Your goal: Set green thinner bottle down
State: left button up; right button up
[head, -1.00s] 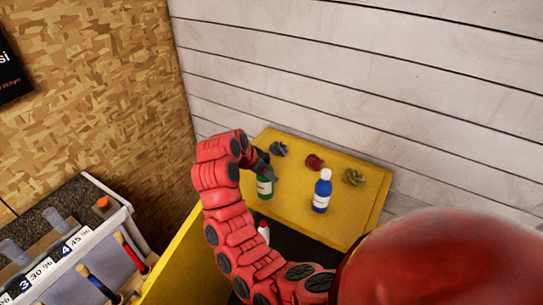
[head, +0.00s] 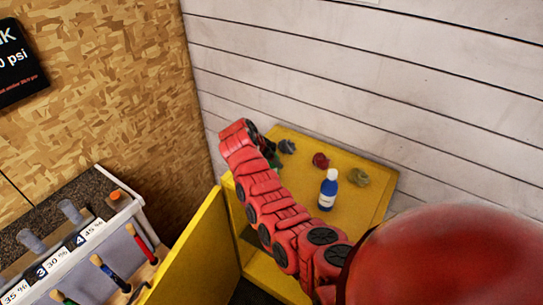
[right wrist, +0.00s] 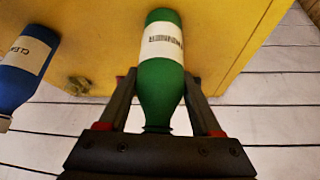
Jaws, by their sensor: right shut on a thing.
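The green thinner bottle (right wrist: 160,75) with a white label is between the two dark fingers of my right gripper (right wrist: 158,100) in the right wrist view. The gripper is shut on it near its neck end. In the head view only a little green of the bottle (head: 275,161) shows beside my red right arm, which hides most of it. The bottle is over the left part of the yellow top (head: 300,190); whether its base touches the surface I cannot tell. My left gripper is not in view.
A blue bottle (head: 328,190) with a white cap stands on the yellow top, also in the right wrist view (right wrist: 22,65). Crumpled grey (head: 287,146), red (head: 320,160) and olive (head: 358,177) lumps lie along the back.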

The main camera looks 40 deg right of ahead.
jog(key=shift+f, duration=0.1)
jog(key=shift+f+b, duration=0.2)
jog(key=shift+b, duration=0.25)
jog(key=o, duration=1.4)
jog(key=shift+r, duration=0.1)
